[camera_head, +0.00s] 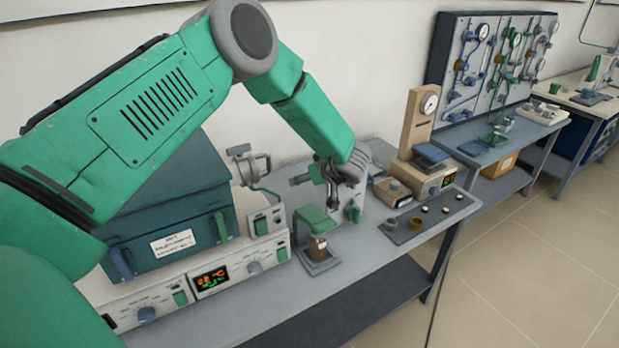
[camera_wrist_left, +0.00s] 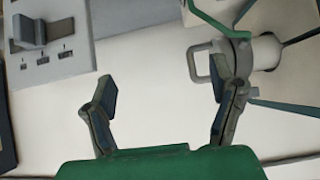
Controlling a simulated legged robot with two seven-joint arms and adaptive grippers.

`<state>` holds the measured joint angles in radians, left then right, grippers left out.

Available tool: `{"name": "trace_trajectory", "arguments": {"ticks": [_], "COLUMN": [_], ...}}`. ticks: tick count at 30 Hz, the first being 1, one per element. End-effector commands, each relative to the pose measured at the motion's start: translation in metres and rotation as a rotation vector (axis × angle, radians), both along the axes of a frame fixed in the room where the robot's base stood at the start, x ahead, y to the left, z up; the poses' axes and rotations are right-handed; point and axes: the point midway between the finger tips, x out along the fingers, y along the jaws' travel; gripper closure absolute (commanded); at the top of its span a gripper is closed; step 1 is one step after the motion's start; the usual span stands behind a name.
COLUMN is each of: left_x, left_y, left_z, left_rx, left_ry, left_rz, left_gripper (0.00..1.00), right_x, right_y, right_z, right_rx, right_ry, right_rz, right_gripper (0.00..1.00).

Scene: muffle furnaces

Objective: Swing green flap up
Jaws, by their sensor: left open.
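My left gripper (camera_head: 335,188) hangs above the bench between the furnace and the scale, near a pale box with a green lever (camera_head: 352,210). In the left wrist view the gripper (camera_wrist_left: 162,92) is open, with nothing between its fingers. A green flap-like piece (camera_head: 314,219) tops a small grey stand holding a brown jar (camera_head: 317,247), below and left of the gripper. I cannot tell which green part is the flap. In the left wrist view a green bar (camera_wrist_left: 215,22) curves above a white cylinder (camera_wrist_left: 264,52), beside the right finger. My right gripper is out of view.
The dark teal furnace (camera_head: 165,220) and its control panel (camera_head: 215,275) stand left, partly hidden by my arm. A scale with dial (camera_head: 428,103) and a tray of small cups (camera_head: 430,215) stand right. The front bench strip (camera_head: 345,285) is clear.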

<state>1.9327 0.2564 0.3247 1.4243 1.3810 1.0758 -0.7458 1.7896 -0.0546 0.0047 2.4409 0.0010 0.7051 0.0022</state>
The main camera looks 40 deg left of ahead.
Motion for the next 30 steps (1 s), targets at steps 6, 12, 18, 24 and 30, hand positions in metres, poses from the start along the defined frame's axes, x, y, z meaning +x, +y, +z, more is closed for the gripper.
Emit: {"name": "trace_trajectory", "arguments": {"ticks": [6, 12, 18, 24, 30], "left_x": [-0.002, -0.004, -0.005, -0.007, -0.01], "left_y": [-0.005, -0.01, -0.014, -0.019, -0.023], "left_z": [0.016, 0.028, 0.041, 0.054, 0.067], "left_rx": [0.0, -0.002, 0.0, -0.001, 0.0], "left_ry": [-0.001, 0.0, -0.001, -0.001, 0.0], "left_rz": [-0.001, -0.001, -0.001, 0.0, 0.0], "left_gripper": [0.22, 0.22, 0.22, 0.22, 0.22], "right_x": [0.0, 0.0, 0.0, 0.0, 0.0], "right_y": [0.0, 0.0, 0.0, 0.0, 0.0], "right_z": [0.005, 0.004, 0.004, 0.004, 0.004], "right_rx": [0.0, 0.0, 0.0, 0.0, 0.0], "right_ry": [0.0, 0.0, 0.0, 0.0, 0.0], "right_rz": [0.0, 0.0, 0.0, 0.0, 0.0], "right_gripper": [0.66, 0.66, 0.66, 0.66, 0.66]}}
